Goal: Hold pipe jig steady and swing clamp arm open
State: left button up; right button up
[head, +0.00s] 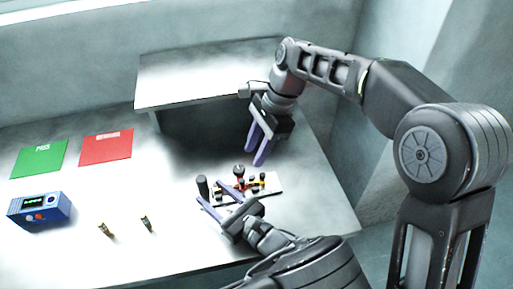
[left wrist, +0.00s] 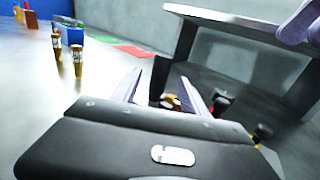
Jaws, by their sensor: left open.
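The pipe jig (head: 272,183) is a pale plate on the table, carrying a black knob, red parts and yellow-and-black fittings. A black upright cylinder (head: 203,187) stands at its left. My left gripper (head: 211,194) is open at the jig's left front, low over it. In the left wrist view, a brass-and-black part (left wrist: 170,102) and a dark cylinder (left wrist: 158,76) show between its fingers; contact cannot be told. My right gripper (head: 253,158) looks open and empty, pointing down above and behind the jig. The clamp arm is not clearly distinguishable among the crowded parts.
A raised shelf (head: 200,75) stands behind the jig. Green (head: 40,158) and red (head: 106,147) mats lie at the left. A blue meter box (head: 40,209) and two small brass fittings (head: 105,230) (head: 147,223) stand in front of them. The table's middle is clear.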

dwell(0.3)
pick_arm(q)
jog(key=shift+x, duration=3.9)
grip_shut()
jog(key=shift+c, duration=0.4)
grip_release()
jog(key=shift+c, duration=0.5)
grip_shut()
